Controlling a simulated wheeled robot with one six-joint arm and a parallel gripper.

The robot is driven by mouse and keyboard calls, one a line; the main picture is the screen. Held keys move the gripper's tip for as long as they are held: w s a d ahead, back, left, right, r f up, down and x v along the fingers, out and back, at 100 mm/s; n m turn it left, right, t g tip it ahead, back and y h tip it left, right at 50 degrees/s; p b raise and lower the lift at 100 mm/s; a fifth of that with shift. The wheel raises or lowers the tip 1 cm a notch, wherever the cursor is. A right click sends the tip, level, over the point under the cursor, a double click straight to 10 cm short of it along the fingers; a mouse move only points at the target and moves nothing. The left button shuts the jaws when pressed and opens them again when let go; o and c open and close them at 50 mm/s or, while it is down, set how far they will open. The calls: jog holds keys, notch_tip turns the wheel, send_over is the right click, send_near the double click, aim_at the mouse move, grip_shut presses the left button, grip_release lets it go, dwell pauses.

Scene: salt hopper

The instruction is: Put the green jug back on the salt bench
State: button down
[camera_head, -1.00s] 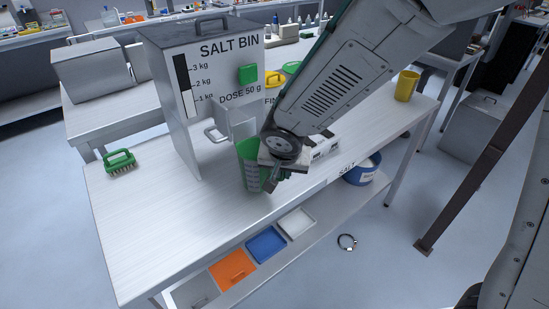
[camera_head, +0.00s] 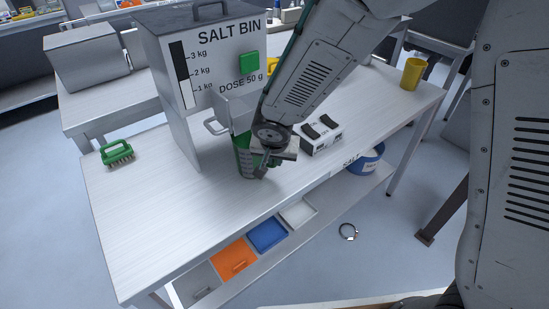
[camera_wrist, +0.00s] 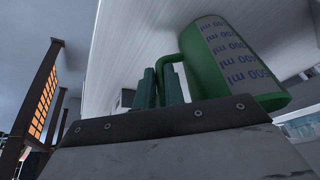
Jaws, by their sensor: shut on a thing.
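The green jug (camera_head: 242,160) is upright over the salt bench (camera_head: 140,215), just in front of and below the salt bin's spout. I cannot tell whether its base touches the bench top. My gripper (camera_head: 268,163) is at the jug's right side. In the wrist view the jug (camera_wrist: 230,65) shows its ml scale, and my gripper's fingers (camera_wrist: 160,88) are shut on its handle. My gripper hides part of the jug in the head view.
The salt bin (camera_head: 180,120) stands behind the jug. A white switch box (camera_head: 322,136) is close to the right of my gripper. A green brush (camera_head: 117,152) lies at the left and a yellow cup (camera_head: 412,73) stands far right. The bench's front left is clear.

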jog(key=c, duration=1.5)
grip_release()
jog(key=shift+a+f, duration=0.1)
jog(key=shift+s, duration=0.1)
jog(key=v, duration=0.8)
jog(key=s+d+r+g+h, duration=0.1)
jog(key=s+d+r, duration=0.35)
jog(key=d, duration=0.45)
jog(key=s+d+r, duration=0.3)
jog(key=d+r, duration=0.3)
jog(key=d, duration=0.3)
jog(key=s+d+r+n, duration=0.1)
jog(key=s, duration=0.4)
jog(key=s+d+r+g+y, duration=0.1)
jog(key=s+d, duration=0.1)
jog(key=s, duration=0.3)
jog(key=s+d+r+n+g, duration=0.1)
jog(key=s+d+r, duration=0.1)
jog(key=s, duration=0.4)
jog(key=shift+d+n, duration=0.2)
jog(key=shift+n, duration=0.1)
